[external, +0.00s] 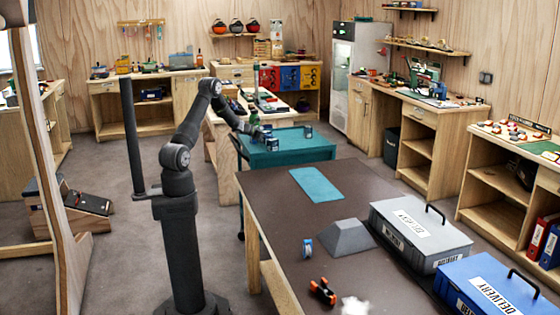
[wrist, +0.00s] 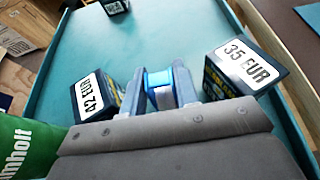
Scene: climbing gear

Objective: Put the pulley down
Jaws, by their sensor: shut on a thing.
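The pulley (wrist: 158,78), blue with a pale, whitish part below, is between the two fingers of my gripper (wrist: 160,88) in the wrist view. My gripper is shut on it. In the external view my gripper (external: 258,134) is low over the teal table (external: 300,154), near its back left part; the pulley cannot be made out there. Whether the pulley touches the teal surface (wrist: 150,40) cannot be told; its underside is hidden.
A "42 EUR" price sign (wrist: 90,97) stands left of the fingers, a "35 EUR" sign (wrist: 245,65) right. Another dark sign (wrist: 114,6) is farther off. A green item (wrist: 30,148) is at lower left.

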